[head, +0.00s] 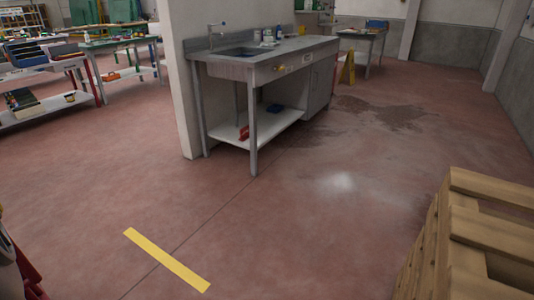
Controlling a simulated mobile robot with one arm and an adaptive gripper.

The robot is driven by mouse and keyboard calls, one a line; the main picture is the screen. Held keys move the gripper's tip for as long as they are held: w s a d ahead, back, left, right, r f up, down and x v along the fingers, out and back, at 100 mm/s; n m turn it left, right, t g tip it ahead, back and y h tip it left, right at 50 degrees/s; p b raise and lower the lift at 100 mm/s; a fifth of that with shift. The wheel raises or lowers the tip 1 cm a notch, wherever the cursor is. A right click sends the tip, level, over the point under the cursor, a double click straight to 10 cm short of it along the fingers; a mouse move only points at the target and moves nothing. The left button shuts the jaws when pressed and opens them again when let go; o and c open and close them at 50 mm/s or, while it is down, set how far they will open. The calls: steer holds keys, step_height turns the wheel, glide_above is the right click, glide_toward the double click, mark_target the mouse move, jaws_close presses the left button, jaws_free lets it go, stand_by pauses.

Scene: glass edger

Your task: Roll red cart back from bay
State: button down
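I cannot make out a red cart for certain in the head view. A partly cut-off object (24,262) with red and dark parts stands at the lower left edge; I cannot tell what it is. A yellow floor strip (167,260) lies on the red-brown floor just right of it. My gripper is not in view.
A steel sink bench (265,65) stands by a pale wall end (183,110). A wooden pallet stack (480,235) fills the lower right. Workbenches (100,45) stand back left. The middle floor is clear.

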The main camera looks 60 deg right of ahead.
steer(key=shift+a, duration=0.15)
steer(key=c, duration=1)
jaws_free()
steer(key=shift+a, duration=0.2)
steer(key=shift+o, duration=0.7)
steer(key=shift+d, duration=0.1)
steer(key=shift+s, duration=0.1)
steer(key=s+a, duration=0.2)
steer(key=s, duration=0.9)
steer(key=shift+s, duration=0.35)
